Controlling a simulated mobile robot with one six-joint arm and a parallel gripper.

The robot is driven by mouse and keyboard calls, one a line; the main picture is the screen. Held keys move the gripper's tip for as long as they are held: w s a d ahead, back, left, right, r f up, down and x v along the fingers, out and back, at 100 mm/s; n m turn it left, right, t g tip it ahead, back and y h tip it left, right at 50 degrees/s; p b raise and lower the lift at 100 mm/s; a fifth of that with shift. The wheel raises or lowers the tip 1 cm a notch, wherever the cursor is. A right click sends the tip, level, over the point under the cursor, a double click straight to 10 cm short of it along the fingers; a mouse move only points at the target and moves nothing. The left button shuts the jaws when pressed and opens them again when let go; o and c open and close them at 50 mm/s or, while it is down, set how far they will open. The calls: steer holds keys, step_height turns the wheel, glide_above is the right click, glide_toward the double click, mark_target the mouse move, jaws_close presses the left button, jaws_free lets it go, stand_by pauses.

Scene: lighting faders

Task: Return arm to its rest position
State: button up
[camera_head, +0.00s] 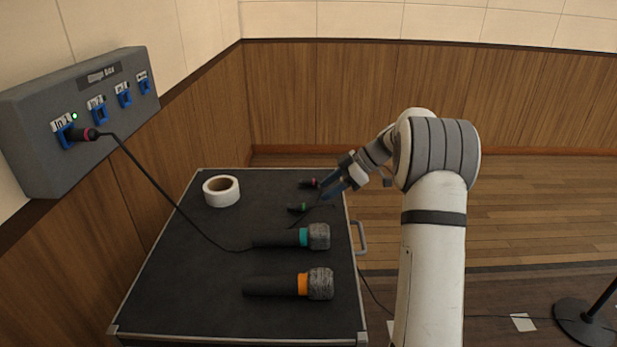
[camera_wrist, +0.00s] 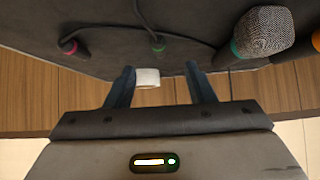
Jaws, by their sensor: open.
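My gripper (camera_head: 334,187) is over the right side of the black case top (camera_head: 180,285), close to two loose cable connectors. In the wrist view, its two dark blue fingers (camera_wrist: 159,67) are apart with nothing gripped. The red-ringed connector (camera_head: 309,184) and the green-ringed connector (camera_head: 298,208) lie on the case top. My arm reaches in from the right, bent at the elbow.
Teal-banded (camera_head: 318,237) and orange-banded (camera_head: 320,284) microphones lie nearer. A wall box (camera_head: 85,105) has a red-ringed plug (camera_head: 82,134) in its first socket, with a green light; its cable crosses the case. A stand base (camera_head: 585,322) is on the floor at right.

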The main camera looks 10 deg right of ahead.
steer(key=s+a+r+m+g+h+p, duration=0.1)
steer(key=s+a+r+m+h+p, duration=0.15)
steer(key=s+r+m+p, duration=0.4)
steer(key=s+a+r+m+h+p, duration=0.1)
steer(key=s+a+r+h+p, duration=0.15)
steer(key=s+r, duration=0.7)
steer(key=s+r+m+t+h+p, duration=0.1)
steer(key=s+m+p, duration=0.3)
steer(key=s, duration=0.6)
steer(key=s+r+m+h+p, duration=0.3)
steer(key=s+r+m+p, duration=0.1)
steer(key=s, duration=0.6)
steer(key=shift+a+r+t+p, duration=0.15)
steer(key=shift+a+t+p, duration=0.2)
steer(key=shift+p, duration=0.55)
steer(key=shift+d, duration=0.1)
